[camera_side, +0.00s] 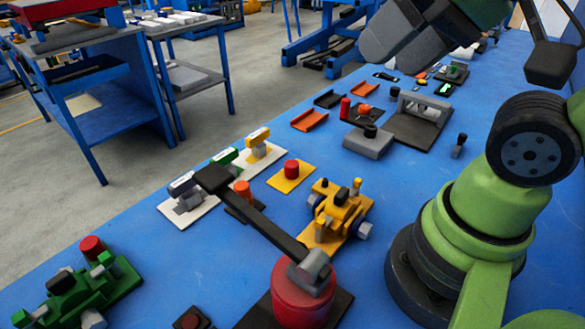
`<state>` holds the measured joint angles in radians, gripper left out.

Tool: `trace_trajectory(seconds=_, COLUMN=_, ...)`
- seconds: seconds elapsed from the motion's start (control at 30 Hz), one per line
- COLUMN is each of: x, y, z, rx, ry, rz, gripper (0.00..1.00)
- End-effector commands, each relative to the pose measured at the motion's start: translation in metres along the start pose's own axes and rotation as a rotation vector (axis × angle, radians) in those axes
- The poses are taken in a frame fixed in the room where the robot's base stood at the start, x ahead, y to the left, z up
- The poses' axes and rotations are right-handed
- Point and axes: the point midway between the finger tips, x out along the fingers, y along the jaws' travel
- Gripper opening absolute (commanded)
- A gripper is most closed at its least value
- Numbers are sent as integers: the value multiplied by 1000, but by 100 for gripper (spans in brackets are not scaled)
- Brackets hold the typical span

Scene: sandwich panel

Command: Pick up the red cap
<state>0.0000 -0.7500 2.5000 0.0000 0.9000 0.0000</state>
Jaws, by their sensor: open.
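A short round red cap (291,168) stands upright on a small yellow plate left of centre. Another red round cap (92,247) sits by the green assembly at lower left. Which one the task means I cannot tell. My gripper (398,38) is at the top edge, partly cut off, as grey and black blocks well above the table. It is open and far from both red pieces. No held thing shows at it.
A yellow assembly (338,212) stands right of the yellow plate. A grey block (368,141) and a slim red cylinder (345,108) stand farther back. Bare blue table shows between.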

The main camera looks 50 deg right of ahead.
Motion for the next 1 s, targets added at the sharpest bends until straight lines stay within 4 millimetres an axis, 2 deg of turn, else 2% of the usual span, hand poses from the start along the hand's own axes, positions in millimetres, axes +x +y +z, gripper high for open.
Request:
trace_trajectory(seconds=0.27, x=1, y=0, z=-3, rx=-10, ry=-6, rz=6, gripper=64)
trace_trajectory(seconds=0.37, x=8, y=0, z=-12, rx=-50, ry=-33, rz=30, gripper=64)
trace_trajectory(seconds=0.47, x=22, y=0, z=-31, rx=-131, ry=-85, rz=70, gripper=64)
trace_trajectory(seconds=0.57, x=45, y=4, z=-52, rx=-237, ry=-154, rz=111, gripper=64)
trace_trajectory(seconds=0.73, x=95, y=17, z=-81, rx=-424, ry=-282, rz=157, gripper=64)
trace_trajectory(seconds=0.9, x=155, y=41, z=-95, rx=-608, ry=-425, rz=169, gripper=64)
trace_trajectory(seconds=1.0, x=191, y=58, z=-95, rx=-709, ry=-509, rz=159, gripper=64)
